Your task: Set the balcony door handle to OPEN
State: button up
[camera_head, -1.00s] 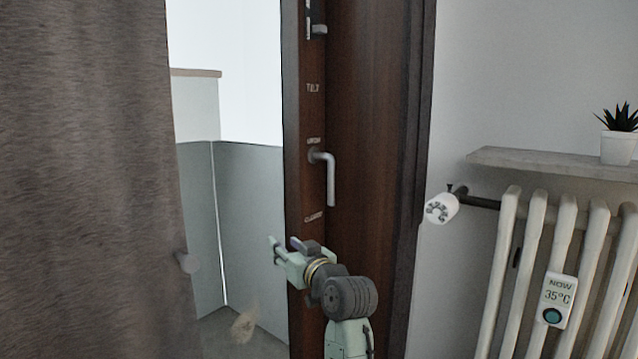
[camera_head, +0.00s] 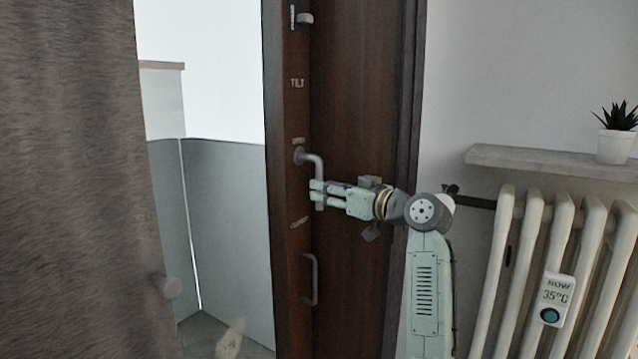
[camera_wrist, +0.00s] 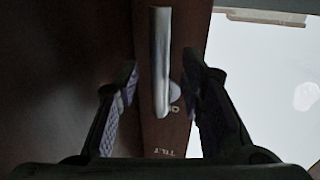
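The grey L-shaped door handle (camera_head: 312,160) sits on the dark brown balcony door (camera_head: 345,120), its grip hanging straight down. A small label (camera_head: 298,140), too blurred to read in the head view, is just above its pivot. My gripper (camera_head: 317,193) reaches in from the right, its fingertips at the lower part of the grip. In the wrist view the grip (camera_wrist: 161,60) stands between my two spread fingers, with a visible gap on each side.
A TILT label (camera_head: 297,83) is higher on the door, and a blurred label (camera_head: 299,222) is below the handle. A fixed-looking pull (camera_head: 312,280) is lower down. The curtain (camera_head: 75,180) hangs left; the radiator (camera_head: 535,260) and shelf (camera_head: 545,159) are right.

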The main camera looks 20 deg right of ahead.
jog(key=shift+x, duration=1.55)
grip_shut()
